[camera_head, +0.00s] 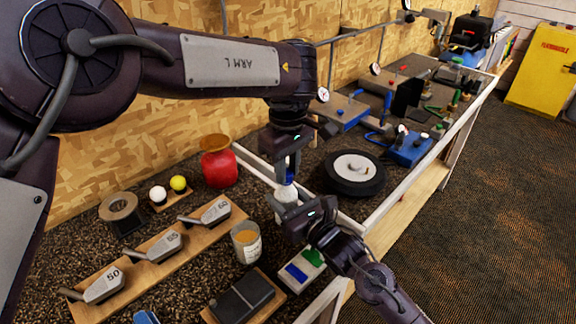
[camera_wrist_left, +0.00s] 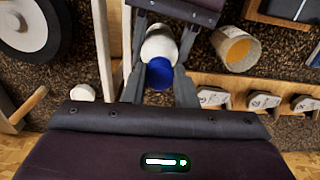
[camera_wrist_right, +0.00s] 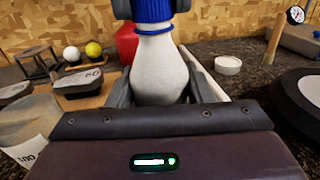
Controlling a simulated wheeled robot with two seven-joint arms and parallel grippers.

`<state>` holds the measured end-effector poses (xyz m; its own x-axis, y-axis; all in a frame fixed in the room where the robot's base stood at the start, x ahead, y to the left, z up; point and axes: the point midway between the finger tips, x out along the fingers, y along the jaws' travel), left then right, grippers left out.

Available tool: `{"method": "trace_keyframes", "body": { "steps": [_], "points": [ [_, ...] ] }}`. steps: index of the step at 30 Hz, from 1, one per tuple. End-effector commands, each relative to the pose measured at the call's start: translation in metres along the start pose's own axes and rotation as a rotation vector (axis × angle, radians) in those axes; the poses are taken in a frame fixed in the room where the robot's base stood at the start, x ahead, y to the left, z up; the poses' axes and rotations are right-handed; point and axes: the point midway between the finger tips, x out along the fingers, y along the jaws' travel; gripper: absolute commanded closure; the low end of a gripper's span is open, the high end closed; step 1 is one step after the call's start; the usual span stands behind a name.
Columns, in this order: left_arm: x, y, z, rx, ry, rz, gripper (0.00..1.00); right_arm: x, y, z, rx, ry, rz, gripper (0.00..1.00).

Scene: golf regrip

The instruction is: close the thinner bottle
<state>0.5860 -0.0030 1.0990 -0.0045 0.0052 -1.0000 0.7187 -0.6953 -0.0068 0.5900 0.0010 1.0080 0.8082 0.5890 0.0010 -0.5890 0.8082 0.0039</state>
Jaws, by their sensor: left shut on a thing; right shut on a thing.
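The thinner bottle (camera_head: 287,193) is white and stands upright near the bench rail. My right gripper is shut around its body, which also shows in the right wrist view (camera_wrist_right: 158,72). The blue cap (camera_wrist_right: 152,10) is at the top of the bottle's neck, in line with it; whether it is threaded on I cannot tell. My left gripper (camera_head: 290,170) comes from above and is shut on the cap, also seen in the left wrist view (camera_wrist_left: 160,73). My right gripper (camera_head: 288,204) comes in low from the front right. Its fingers hide part of the bottle.
A red container (camera_head: 219,168) stands behind left. A cup (camera_head: 246,243) and a board with club heads (camera_head: 160,246) are at left. A wheel-like disc (camera_head: 354,173) lies to the right. A small white disc (camera_wrist_right: 228,65) lies nearby. A white rail (camera_head: 250,165) runs beside the bottle.

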Motion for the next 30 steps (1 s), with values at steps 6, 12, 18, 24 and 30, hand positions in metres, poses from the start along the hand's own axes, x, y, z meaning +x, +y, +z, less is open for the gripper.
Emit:
{"method": "trace_keyframes", "body": {
  "steps": [6, 12, 18, 24, 30],
  "points": [
    [-0.0006, -0.0014, -0.0013, 0.42, 0.003, 0.003, 0.99, -0.0003, -0.0008, -0.0009, 0.0, 0.002, -0.002, 1.0],
    [-0.0003, -0.002, -0.001, 0.584, 0.003, 0.004, 0.99, -0.0003, -0.0009, -0.001, 0.0, 0.002, -0.002, 1.0],
    [-0.0003, -0.0019, -0.0009, 0.592, 0.003, 0.004, 0.99, -0.0003, -0.0009, -0.0011, 0.0, 0.003, -0.002, 1.0],
    [-0.0003, -0.0018, -0.0008, 0.59, 0.003, 0.004, 0.6, -0.0003, -0.0009, -0.0012, 0.0, 0.003, -0.002, 1.0],
    [0.0, -0.0019, -0.0006, 0.589, 0.003, 0.004, 0.53, -0.0003, -0.0007, -0.0012, 0.0, 0.003, -0.001, 1.0]
  ]
}}
